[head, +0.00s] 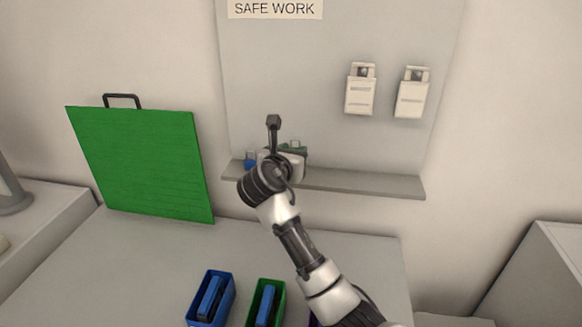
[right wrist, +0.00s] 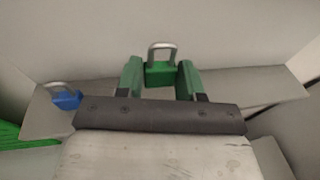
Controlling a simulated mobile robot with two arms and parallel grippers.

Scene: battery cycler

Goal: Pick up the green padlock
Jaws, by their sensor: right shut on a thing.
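The green padlock (right wrist: 160,73) has a grey metal shackle and sits upright between the two green fingers of my right gripper (right wrist: 161,80) in the right wrist view. The fingers are shut on its body, at the grey shelf. In the head view my right gripper (head: 292,150) is at the shelf, and the arm and hand hide most of it and the padlock. I cannot tell whether the padlock touches the shelf. My left gripper is not in view.
A blue padlock (right wrist: 67,97) stands left of the gripper on the shelf (head: 365,183). A large green board (head: 145,165) leans at the left. Blue (head: 228,300) and green (head: 279,300) bins stand on the table below. Two white tags (head: 360,95) hang above the shelf, whose right part is clear.

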